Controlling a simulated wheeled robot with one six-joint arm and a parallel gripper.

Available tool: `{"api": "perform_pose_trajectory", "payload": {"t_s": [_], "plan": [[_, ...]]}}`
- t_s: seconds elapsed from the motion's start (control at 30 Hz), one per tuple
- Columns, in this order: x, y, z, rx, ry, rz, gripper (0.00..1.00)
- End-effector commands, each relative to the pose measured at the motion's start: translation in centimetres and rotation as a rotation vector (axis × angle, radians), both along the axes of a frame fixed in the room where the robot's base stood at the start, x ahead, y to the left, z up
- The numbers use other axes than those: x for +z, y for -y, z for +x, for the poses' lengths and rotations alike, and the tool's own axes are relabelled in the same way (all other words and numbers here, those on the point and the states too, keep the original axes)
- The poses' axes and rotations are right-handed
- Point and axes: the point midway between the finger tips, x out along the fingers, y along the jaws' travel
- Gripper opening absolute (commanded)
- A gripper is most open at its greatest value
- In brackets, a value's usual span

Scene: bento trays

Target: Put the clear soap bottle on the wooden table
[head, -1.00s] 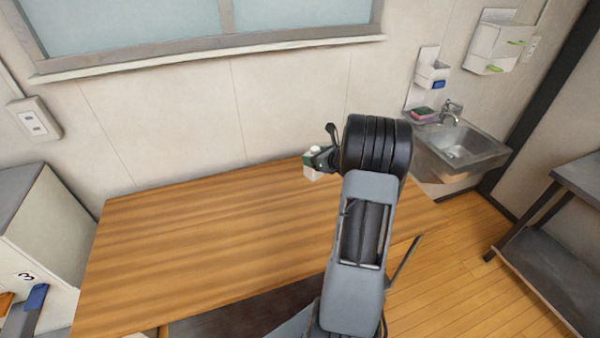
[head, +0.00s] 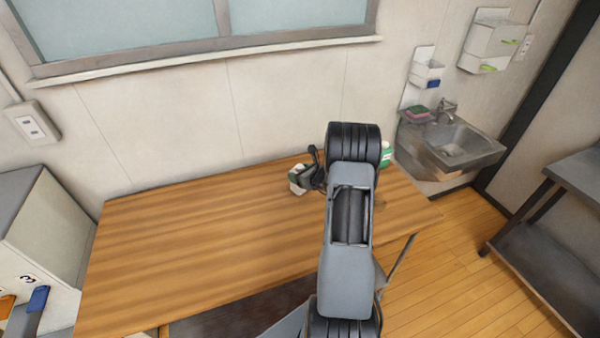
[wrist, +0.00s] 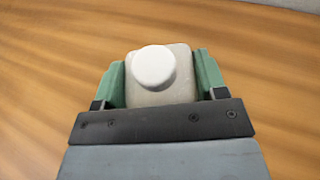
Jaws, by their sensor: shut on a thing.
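The soap bottle (head: 295,174) is pale, with a white cap, and sits between the green fingers of my gripper (head: 299,181) over the back middle of the wooden table (head: 190,235). In the wrist view, the bottle (wrist: 178,92) shows its round white cap from above, with a green finger (wrist: 208,75) on each side. My gripper is shut on it. The bottle looks upright in the wrist view. I cannot tell whether its base touches the table, as the base is hidden.
A green and white item (head: 386,155) stands at the table's back right, partly behind my arm. A steel sink (head: 455,145) is beyond the table's right end. A white cabinet (head: 45,235) stands on the left. The table's left and middle are clear.

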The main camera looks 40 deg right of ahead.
Motion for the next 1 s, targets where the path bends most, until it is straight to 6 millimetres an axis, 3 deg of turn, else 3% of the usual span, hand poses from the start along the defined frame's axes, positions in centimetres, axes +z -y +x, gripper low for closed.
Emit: {"api": "perform_pose_trajectory", "payload": {"t_s": [0.27,0.3,0.57,0.9,1.0], "plan": [[-0.3,0.0,0.0,0.0,0.001,0.0,0.43],[-0.3,0.0,0.0,0.0,0.001,0.0,0.66],[-0.2,0.0,0.0,0.0,0.0,0.0,0.91],[0.3,0.0,-0.1,0.0,0.0,0.0,0.91],[0.6,0.3,-1.4,-0.003,0.001,-0.001,0.91]]}}
